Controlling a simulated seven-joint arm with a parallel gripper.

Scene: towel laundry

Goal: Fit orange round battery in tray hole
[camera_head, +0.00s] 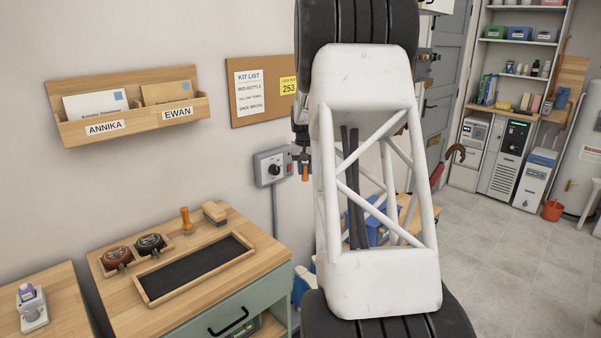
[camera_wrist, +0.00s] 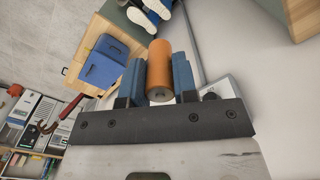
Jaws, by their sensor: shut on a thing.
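The orange round battery (camera_wrist: 159,62) is a plain cylinder. In the wrist view it stands out between the two blue finger pads of my gripper (camera_wrist: 158,78), which is shut on it. In the head view my gripper (camera_head: 303,157) hangs in front of the wall, and the battery (camera_head: 305,173) shows small below it, clear of any surface. A wooden tray (camera_head: 142,292) with a dark inlay lies on the bench at lower left; I cannot make out a round hole in it.
A grey switch box (camera_head: 272,166) is on the wall near my gripper. A blue case (camera_wrist: 103,62) sits on a wooden stool.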

